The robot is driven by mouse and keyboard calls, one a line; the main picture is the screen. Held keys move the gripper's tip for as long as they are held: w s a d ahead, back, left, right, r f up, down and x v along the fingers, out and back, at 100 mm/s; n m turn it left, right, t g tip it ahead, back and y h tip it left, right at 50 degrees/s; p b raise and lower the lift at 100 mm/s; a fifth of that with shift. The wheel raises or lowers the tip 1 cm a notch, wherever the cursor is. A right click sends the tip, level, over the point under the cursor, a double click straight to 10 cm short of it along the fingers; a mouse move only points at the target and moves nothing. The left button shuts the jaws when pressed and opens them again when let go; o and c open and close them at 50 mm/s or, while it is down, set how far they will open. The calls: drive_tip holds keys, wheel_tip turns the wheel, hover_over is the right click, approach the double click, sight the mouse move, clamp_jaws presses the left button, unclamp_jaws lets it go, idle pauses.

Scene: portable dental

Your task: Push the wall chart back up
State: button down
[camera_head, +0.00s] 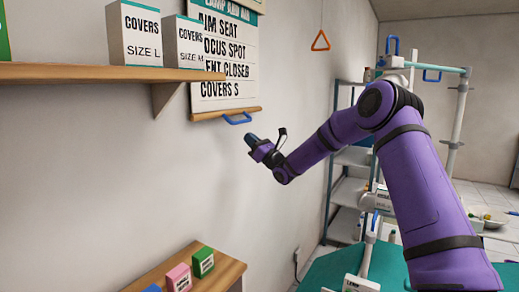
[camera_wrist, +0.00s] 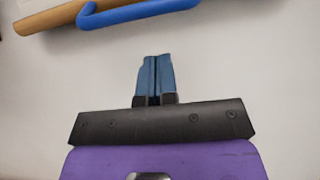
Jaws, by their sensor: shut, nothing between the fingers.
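The wall chart (camera_head: 222,58) hangs unrolled on the left wall in the head view, with printed lines such as "AIM SEAT" and "COVERS S". A wooden bar (camera_head: 226,114) runs along its lower edge, and a blue handle (camera_head: 238,119) hangs from that bar. In the wrist view the bar (camera_wrist: 52,18) and the blue handle (camera_wrist: 140,12) show at the top left. My gripper (camera_head: 250,139) is shut and empty, just below and right of the handle and apart from it. Its closed blue fingers (camera_wrist: 155,76) point toward the wall in the wrist view. The shelf hides part of the chart's left side.
A wooden shelf (camera_head: 100,73) with white cover boxes (camera_head: 135,35) juts out left of the chart. An orange triangle (camera_head: 320,40) hangs to the right. A lower shelf (camera_head: 225,268) holds small coloured boxes. A metal rack (camera_head: 350,157) stands behind my arm. The wall below the chart is clear.

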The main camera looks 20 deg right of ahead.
drive_tip(key=shift+w+a+r, duration=0.1)
drive_tip(key=shift+w+r, duration=0.1)
drive_tip(key=shift+r, duration=1.55)
wheel_tip(320, 180, up, 38)
drive_tip(key=shift+s+f, duration=0.15)
drive_tip(key=shift+f, duration=0.1)
